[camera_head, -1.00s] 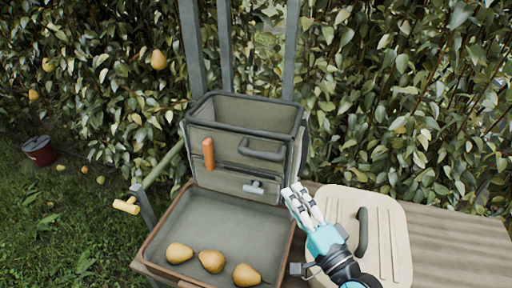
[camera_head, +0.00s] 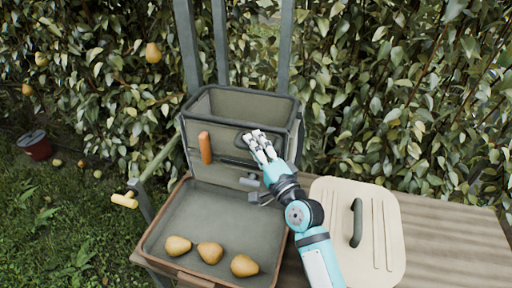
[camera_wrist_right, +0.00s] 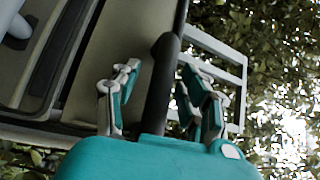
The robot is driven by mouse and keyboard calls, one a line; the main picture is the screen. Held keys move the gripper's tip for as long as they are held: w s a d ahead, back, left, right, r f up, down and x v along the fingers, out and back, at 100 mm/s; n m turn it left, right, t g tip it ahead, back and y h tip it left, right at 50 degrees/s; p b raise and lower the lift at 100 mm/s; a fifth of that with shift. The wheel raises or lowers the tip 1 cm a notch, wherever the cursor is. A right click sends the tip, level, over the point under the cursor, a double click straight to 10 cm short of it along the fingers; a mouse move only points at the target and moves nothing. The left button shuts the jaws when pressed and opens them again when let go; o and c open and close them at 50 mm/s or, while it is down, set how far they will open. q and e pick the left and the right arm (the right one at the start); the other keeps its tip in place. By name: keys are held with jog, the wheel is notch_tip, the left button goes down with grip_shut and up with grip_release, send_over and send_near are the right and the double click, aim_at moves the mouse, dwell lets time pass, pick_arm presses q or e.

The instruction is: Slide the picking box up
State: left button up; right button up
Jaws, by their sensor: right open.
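The picking box (camera_head: 198,137) is grey-green with a dark rim and stands upright behind a shallow tray, in front of metal posts. Its front bears a dark handle, an orange upright grip (camera_head: 205,148) and a small grey latch (camera_head: 250,181). My right gripper (camera_head: 258,139) is at the dark handle and hides most of it in the head view. In the right wrist view the dark handle (camera_wrist_right: 162,90) runs between the open fingers of that gripper, which are not closed on it. My left gripper is not in view.
The tray (camera_head: 208,215) holds three pears (camera_head: 210,252) along its front. A cream lid (camera_head: 382,235) with a dark green handle lies on the wooden table (camera_head: 445,240) at right. Grey posts (camera_head: 221,45) rise behind the box. A leafy hedge fills the back.

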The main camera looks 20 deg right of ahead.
jog(key=c, duration=0.9)
grip_shut()
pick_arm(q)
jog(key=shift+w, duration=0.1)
pick_arm(e)
jog(key=shift+f, duration=0.1)
pick_arm(q)
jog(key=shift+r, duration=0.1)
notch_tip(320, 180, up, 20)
jog(key=p, duration=2)
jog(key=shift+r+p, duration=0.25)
jog(key=shift+p, duration=0.1)
pick_arm(e)
notch_tip(320, 180, up, 21)
jog(key=shift+d, duration=0.1)
